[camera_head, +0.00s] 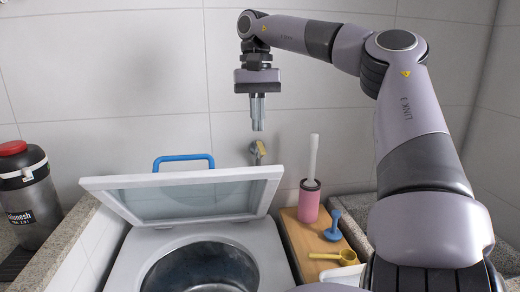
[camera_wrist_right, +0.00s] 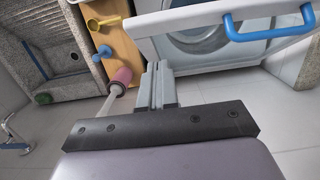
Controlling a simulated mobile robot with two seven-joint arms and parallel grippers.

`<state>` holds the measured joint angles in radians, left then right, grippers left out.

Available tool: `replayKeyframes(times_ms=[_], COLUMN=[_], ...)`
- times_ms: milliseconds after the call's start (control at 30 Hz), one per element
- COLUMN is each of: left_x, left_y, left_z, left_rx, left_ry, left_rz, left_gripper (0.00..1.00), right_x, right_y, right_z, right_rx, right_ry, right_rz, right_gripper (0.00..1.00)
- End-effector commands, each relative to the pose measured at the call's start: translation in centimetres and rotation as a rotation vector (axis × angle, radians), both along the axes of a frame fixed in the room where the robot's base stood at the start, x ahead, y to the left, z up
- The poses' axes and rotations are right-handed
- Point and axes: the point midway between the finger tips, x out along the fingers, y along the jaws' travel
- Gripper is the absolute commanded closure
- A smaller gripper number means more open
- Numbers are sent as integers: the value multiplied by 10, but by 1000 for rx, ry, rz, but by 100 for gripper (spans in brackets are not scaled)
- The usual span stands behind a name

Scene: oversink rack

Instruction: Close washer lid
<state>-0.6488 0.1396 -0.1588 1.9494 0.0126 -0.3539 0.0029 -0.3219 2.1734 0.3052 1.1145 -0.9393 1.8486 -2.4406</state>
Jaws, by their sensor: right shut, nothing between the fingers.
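The washer (camera_head: 115,275) stands at the bottom of the head view with its round drum opening showing. Its lid (camera_head: 190,200) is raised, a white frame with a clear panel and a blue handle (camera_head: 183,160) on its upper edge. My right gripper (camera_head: 257,125) is shut and empty, pointing down, above and right of the handle and near the wall. In the right wrist view the fingers (camera_wrist_right: 157,85) are together, beside the lid (camera_wrist_right: 190,25), with the blue handle (camera_wrist_right: 268,30) to the right. They look apart from the lid. My left gripper is not in view.
A wooden board (camera_head: 300,240) right of the washer holds a pink brush holder (camera_head: 309,203), a blue plunger-like item (camera_head: 332,228) and a yellow scoop (camera_head: 335,256). A dark jug (camera_head: 28,195) stands left.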

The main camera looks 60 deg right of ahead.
Motion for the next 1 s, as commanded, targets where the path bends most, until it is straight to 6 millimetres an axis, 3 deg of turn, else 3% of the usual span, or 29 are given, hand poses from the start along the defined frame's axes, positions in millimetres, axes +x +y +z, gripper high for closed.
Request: replayKeyframes(times_ms=[200,600,1000], left_x=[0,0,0], left_y=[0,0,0], left_z=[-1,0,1], left_rx=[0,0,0], left_ry=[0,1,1], left_rz=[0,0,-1], left_gripper=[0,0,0], right_x=[-4,-20,-23], right_y=[5,25,29], right_z=[-38,-55,-59], right_rx=[4,1,0], right_ry=[0,-2,0], right_rz=[4,2,1], right_gripper=[100,100,100])
